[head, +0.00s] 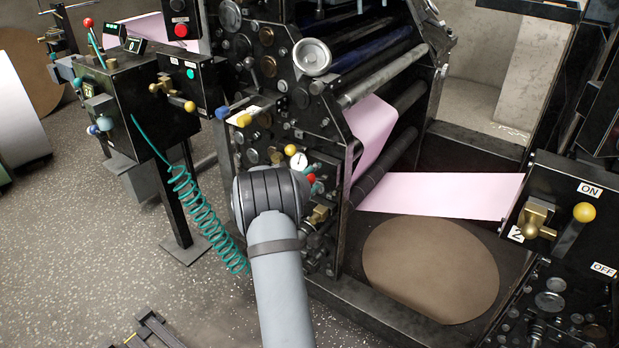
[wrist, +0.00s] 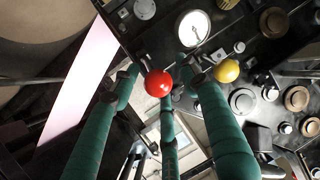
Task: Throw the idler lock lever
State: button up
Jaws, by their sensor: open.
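The machine's side plate carries a small lever with a red ball knob (head: 311,178) and one with a yellow ball knob (head: 290,150). Which of them is the idler lock lever cannot be told, as no label reads so. In the wrist view the red knob (wrist: 158,82) appears between the green fingers of my gripper (wrist: 163,76), which is open. The yellow knob (wrist: 227,70) is just right of the right finger. I cannot tell whether any finger touches a knob. In the head view my arm's wrist hides the gripper.
A round white gauge (head: 298,161) sits beside the knobs. A pink web (head: 440,195) runs to a panel (head: 560,210) with ON and OFF labels at right. A control box (head: 130,105) with a coiled teal hose (head: 195,205) stands at left.

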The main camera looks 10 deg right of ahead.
jog(key=shift+c, duration=0.3)
jog(key=shift+r, duration=0.1)
grip_shut()
jog(key=shift+w, duration=0.1)
dwell(0.3)
